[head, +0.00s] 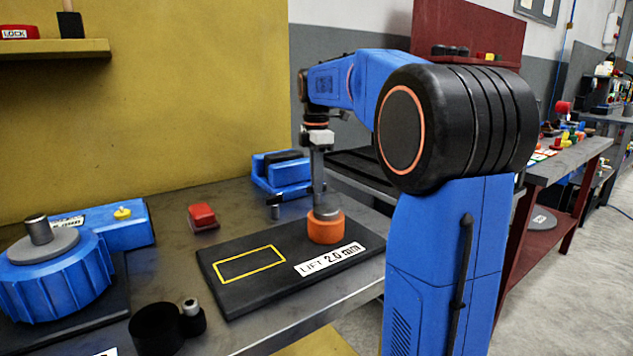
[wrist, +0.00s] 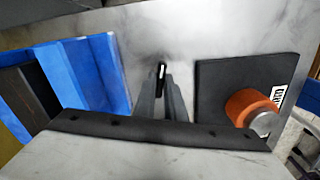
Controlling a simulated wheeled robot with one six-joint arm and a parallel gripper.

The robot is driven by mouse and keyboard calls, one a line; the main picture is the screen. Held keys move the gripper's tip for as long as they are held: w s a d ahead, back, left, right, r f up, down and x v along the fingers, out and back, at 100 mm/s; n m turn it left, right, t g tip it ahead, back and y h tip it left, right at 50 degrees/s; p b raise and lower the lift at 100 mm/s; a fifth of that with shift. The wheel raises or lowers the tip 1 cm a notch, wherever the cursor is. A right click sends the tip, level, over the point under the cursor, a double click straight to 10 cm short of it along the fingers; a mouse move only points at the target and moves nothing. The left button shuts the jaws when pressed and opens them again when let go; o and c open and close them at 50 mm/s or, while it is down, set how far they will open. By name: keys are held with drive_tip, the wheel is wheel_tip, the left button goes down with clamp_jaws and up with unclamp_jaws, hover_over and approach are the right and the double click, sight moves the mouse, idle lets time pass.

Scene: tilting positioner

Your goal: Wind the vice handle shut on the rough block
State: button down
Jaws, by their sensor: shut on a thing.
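The blue vice (head: 268,185) stands at the back of the bench. It also shows at the left of the wrist view (wrist: 85,75), beside a dark block (wrist: 28,108) that appears to be the rough block. My gripper (wrist: 162,88) points down between the vice and a black plate, its fingers nearly together. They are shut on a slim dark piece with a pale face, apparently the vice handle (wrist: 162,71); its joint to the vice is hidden.
The orange cylinder (head: 326,230) stands on the black plate (head: 225,290), close to my gripper. A small dark post (head: 275,206) stands in front of the vice. A red block (head: 202,217) and a blue ribbed drum (head: 55,285) are further left. Bare bench lies between them.

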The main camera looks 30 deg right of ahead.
drive_tip(key=m, duration=1.4)
drive_tip(key=shift+m, duration=0.3)
drive_tip(key=m, duration=1.2)
drive_tip(key=shift+m, duration=0.4)
drive_tip(key=c, duration=1.8)
unclamp_jaws()
